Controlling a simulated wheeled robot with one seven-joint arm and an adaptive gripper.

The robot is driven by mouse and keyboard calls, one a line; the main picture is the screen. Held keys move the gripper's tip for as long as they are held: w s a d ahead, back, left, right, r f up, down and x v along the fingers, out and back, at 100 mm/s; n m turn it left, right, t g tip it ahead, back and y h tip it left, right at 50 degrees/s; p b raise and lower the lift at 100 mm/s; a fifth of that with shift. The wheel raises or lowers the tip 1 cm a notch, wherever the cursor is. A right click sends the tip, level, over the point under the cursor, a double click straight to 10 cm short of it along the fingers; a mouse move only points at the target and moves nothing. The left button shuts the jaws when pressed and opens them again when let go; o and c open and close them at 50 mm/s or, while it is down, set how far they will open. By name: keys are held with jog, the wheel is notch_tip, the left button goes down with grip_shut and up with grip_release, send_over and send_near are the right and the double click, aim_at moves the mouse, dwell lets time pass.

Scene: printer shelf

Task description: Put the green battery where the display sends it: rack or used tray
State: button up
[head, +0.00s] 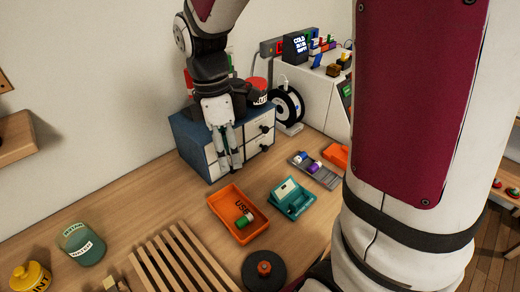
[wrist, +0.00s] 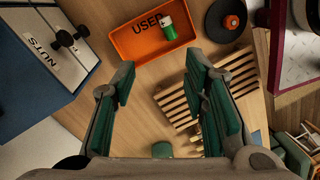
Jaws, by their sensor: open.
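The green battery (head: 244,220), with a white end, lies in the orange used tray (head: 223,221), which is marked "USED". In the wrist view the green battery (wrist: 168,27) lies beside the lettering inside the tray (wrist: 128,47). My gripper (head: 230,166) is open and empty in front of the drawer cabinet, behind the tray; its fingers (wrist: 160,85) are spread in the wrist view. The grey rack (head: 326,179) holds purple-and-white batteries. A teal device (head: 292,199) with a small pale display stands between tray and rack; I cannot read it.
A blue-sided drawer cabinet (head: 188,148) stands close to my gripper. A slatted wooden rack (head: 178,262) and a dark disc with an orange knob (head: 264,268) stand in front of the tray. A dark screen (head: 299,45) stands at the back.

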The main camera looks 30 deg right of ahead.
jog(key=s+r+m+t, duration=0.6)
jog(key=s+r+m, duration=0.4)
jog(key=s+m, duration=0.4)
jog(key=shift+d+r+m, duration=0.3)
jog(key=shift+r, duration=0.1)
jog(key=shift+s, duration=0.1)
dwell(0.3)
